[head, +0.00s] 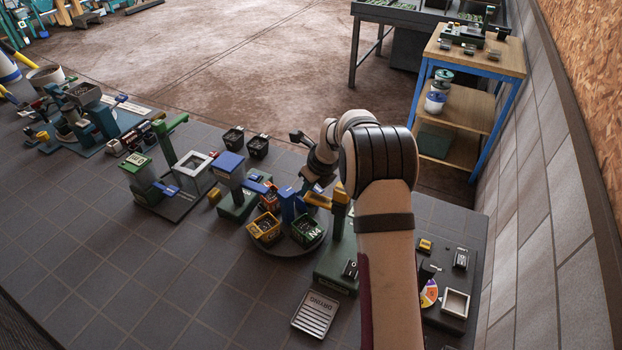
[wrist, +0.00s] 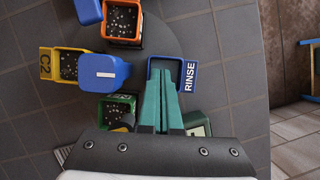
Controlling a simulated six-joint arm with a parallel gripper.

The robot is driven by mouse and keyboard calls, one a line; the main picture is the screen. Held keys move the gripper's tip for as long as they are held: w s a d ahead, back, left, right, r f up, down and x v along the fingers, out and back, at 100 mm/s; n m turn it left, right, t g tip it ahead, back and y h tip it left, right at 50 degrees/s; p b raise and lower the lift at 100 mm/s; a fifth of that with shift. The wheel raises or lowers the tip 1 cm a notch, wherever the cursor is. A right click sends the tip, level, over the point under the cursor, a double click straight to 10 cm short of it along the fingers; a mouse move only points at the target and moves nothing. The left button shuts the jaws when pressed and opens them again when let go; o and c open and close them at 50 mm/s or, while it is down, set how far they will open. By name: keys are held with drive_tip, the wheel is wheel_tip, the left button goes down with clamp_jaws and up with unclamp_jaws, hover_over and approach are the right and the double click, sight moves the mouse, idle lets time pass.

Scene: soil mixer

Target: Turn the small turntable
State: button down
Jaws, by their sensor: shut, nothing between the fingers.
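The small turntable (head: 284,252) is a grey disc bearing small bins, left of my arm in the head view. In the wrist view its dark top (wrist: 190,32) carries an orange bin (wrist: 123,22), a yellow bin marked C2 (wrist: 66,65), a green bin (wrist: 116,108) and a blue tray marked RINSE (wrist: 188,75). The bins hold dark bits. A blue block with a white stripe (wrist: 106,73) stands over the middle. My gripper (wrist: 163,75) is shut and empty, its teal fingertips overlapping the blue tray; whether they touch it is unclear. The fingers are mostly hidden in the head view.
A green base (head: 335,262) with a yellow-topped post stands right of the turntable. A ribbed drying tray (head: 316,313) lies in front. A blue-topped machine (head: 231,180) stands to the left. Two black bins (head: 246,144) sit behind. The tiled bench at front left is clear.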

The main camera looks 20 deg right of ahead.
sight(277, 189)
drive_tip(key=shift+x, duration=1.1)
drive_tip(key=shift+w+a+n+y, duration=0.3)
drive_tip(key=shift+w+n, duration=0.1)
drive_tip(key=shift+n, duration=0.5)
drive_tip(key=shift+w+a+n+g+y, duration=0.15)
drive_tip(key=shift+w+n+g+y, duration=0.1)
drive_tip(key=shift+n, duration=0.4)
drive_tip(key=shift+w+a+n+g+y, duration=0.15)
drive_tip(key=shift+w+a+n+g, duration=0.1)
drive_tip(key=shift+n, duration=0.4)
drive_tip(key=shift+w+a+n+g+y, duration=0.15)
drive_tip(key=shift+w+a+n+g, duration=0.15)
drive_tip(key=shift+n, duration=0.55)
drive_tip(key=shift+w+a+n+g+y, duration=0.2)
drive_tip(key=shift+a+n+g, duration=0.15)
drive_tip(key=shift+n, duration=0.55)
drive_tip(key=shift+w+a+n+g+y, duration=0.2)
drive_tip(key=shift+a+n, duration=0.25)
drive_tip(key=shift+n, duration=0.4)
drive_tip(key=shift+w+a, duration=0.15)
drive_tip(key=shift+a, duration=1.4)
drive_tip(key=shift+r, duration=0.1)
